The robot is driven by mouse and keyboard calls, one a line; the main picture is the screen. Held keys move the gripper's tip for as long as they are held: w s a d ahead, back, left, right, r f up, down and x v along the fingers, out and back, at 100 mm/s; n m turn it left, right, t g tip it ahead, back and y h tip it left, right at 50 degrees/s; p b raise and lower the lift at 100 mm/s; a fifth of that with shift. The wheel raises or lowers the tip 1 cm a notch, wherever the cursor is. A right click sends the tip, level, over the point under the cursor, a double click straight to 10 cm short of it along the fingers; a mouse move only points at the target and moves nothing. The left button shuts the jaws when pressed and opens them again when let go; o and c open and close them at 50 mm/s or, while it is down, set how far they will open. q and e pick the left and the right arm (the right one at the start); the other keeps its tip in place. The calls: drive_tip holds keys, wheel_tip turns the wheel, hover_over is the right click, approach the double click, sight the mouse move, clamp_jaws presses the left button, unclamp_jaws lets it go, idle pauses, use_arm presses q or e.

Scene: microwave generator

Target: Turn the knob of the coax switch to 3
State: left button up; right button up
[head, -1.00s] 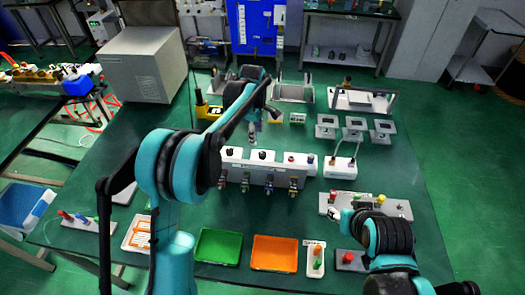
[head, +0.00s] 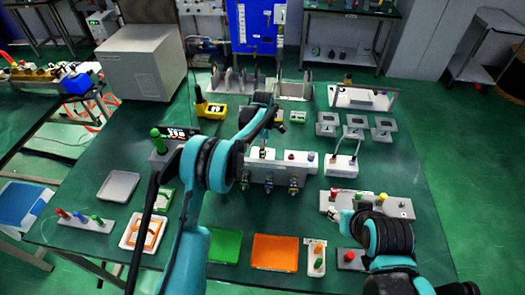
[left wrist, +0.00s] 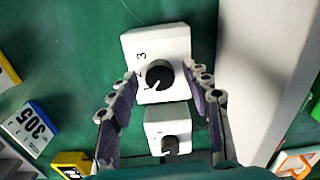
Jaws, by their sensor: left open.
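The coax switch (left wrist: 143,50) is a white box with a black round knob (left wrist: 159,75) in the left wrist view. A "3" is printed above and left of the knob. The knob's pointing direction is hard to read. My left gripper (left wrist: 166,85) is open, its two fingers on either side of the knob, with gaps visible. In the head view my left gripper (head: 264,140) points down over the middle of the table, and my arm seems to hide the switch. My right gripper (head: 340,214) is beside a grey block at the right; its fingers are unclear.
A second white box with a black knob (left wrist: 170,145) sits close below the switch. A large white surface (left wrist: 262,60) stands to the right. A white console (head: 283,174) with several connectors is at mid-table. Green (head: 218,247) and orange (head: 275,253) trays lie in front.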

use_arm(q)
clamp_jaws()
drive_tip(key=shift+m, duration=0.3)
drive_tip(key=m, duration=0.4)
drive_tip(key=shift+m, duration=0.3)
drive_tip(key=m, duration=0.4)
drive_tip(key=shift+m, duration=0.3)
drive_tip(key=m, duration=1)
